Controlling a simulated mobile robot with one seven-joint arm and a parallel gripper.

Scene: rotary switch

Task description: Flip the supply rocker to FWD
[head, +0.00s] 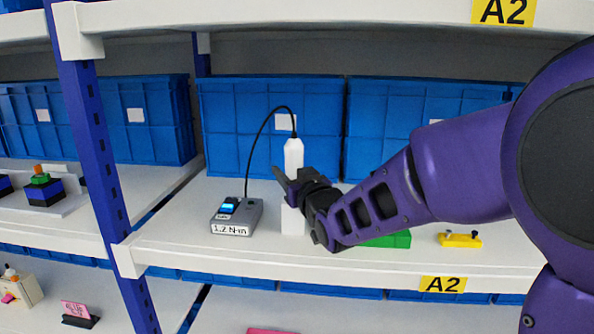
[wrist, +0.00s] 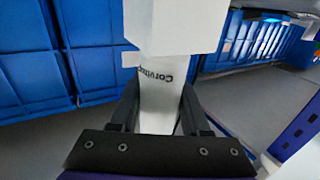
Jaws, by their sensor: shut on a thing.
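The grey supply box (head: 246,218) stands on the middle shelf, left of my gripper. It has a small lit blue display and a label reading 1.2 N·m. Its rocker is too small to make out. A black cable runs from behind the box up to a white tool (head: 293,153). My gripper (head: 287,184) is shut around the tool's body, which stands upright. In the wrist view the white tool (wrist: 158,95) sits between both fingers, with dark upside-down lettering on it. I cannot tell if the tool's lower end touches the shelf.
Blue bins (head: 270,130) line the back of the shelf. A green object (head: 392,240), partly behind my arm, and a yellow block (head: 460,240) lie to the right. A blue upright post (head: 95,150) stands left. The shelf in front of the box is clear.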

